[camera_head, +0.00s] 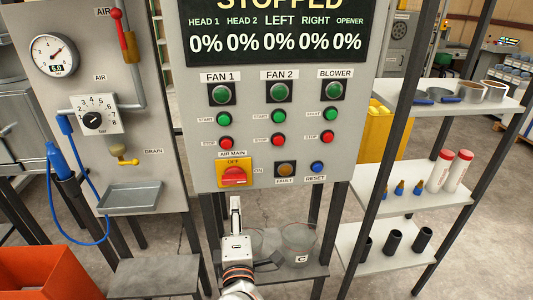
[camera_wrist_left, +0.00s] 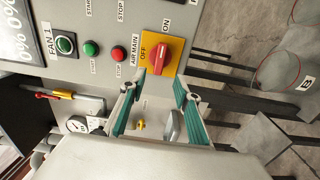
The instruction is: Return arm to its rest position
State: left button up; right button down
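My left gripper (camera_head: 235,210) is in front of the grey control panel (camera_head: 200,110), just below the red AIR MAIN knob (camera_head: 234,177). In the left wrist view the two teal-padded fingers (camera_wrist_left: 159,97) stand apart with nothing held between them. The red knob (camera_wrist_left: 158,56) on its yellow plate lies beyond the fingertips there. The knob's handle lies across the plate, and the panel's display reads STOPPED with 0% values. My left forearm (camera_head: 238,280) comes up from the bottom of the head view. My right gripper is in neither view.
A clear container marked C (camera_head: 298,240) stands on a low shelf close to the right of my left gripper. A gauge board (camera_head: 145,150) with a tray is at the left, an orange bin (camera_head: 55,275) below it. A shelf rack (camera_head: 415,190) is at the right.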

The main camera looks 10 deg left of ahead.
pick_arm(q)
jog(key=s+d+f+m+h, duration=0.3)
jog(key=s+f+m+h, duration=0.7)
jog(key=m, duration=0.9)
jog(key=s+a+f+m+g+y, duration=0.1)
jog(key=s+a+f+m+g, duration=0.2)
jog(key=f, duration=0.7)
jog(key=s+a+f+m+g+y, duration=0.2)
jog(key=s+a+f+m+g, duration=0.1)
jog(key=s+a+f, duration=0.3)
notch_tip(320, 180, down, 5)
jog(key=s+g, duration=0.1)
jog(key=s, duration=0.1)
jog(key=shift+s+r, duration=0.2)
jog(key=shift+s, duration=0.1)
jog(key=shift+a, duration=0.1)
jog(key=shift+c, duration=0.6)
jog(key=shift+s+a, duration=0.1)
